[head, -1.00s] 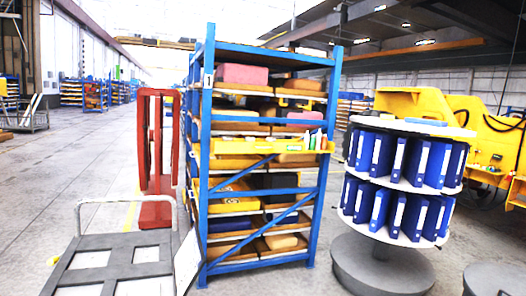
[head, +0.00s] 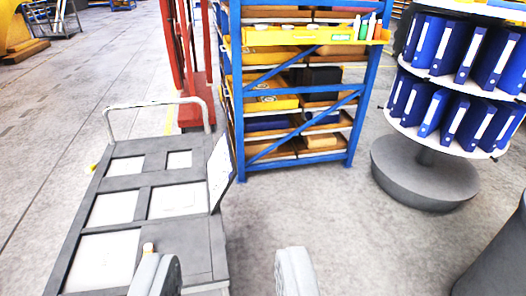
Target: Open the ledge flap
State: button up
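No part is clearly marked as the ledge flap. A white panel with a dark edge (head: 219,172) stands tilted at the right side of the grey cart (head: 205,247), near the blue rack. A yellow ledge (head: 300,36) with small bottles on it runs across the front of the blue rack (head: 238,110). I cannot tell whether either is the flap. My gripper (head: 224,272) is at the bottom edge of the view, its two fingers wide apart with nothing between them. It appears in front of the cart's near right part, apart from the panel and the rack.
A red frame (head: 198,90) stands behind the cart, whose grey handle (head: 160,103) rises at its far end. A round stand (head: 425,180) with blue binders is at the right. A grey rounded thing (head: 500,255) is at the lower right. Floor between rack and gripper is clear.

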aim_at(281, 37)
jog(key=z, duration=0.4)
jog(key=i, duration=1.35)
jog(key=z, duration=0.25)
jog(key=i, duration=1.4)
jog(key=u, duration=0.55)
jog(key=i, duration=0.95)
jog(key=u, duration=0.3)
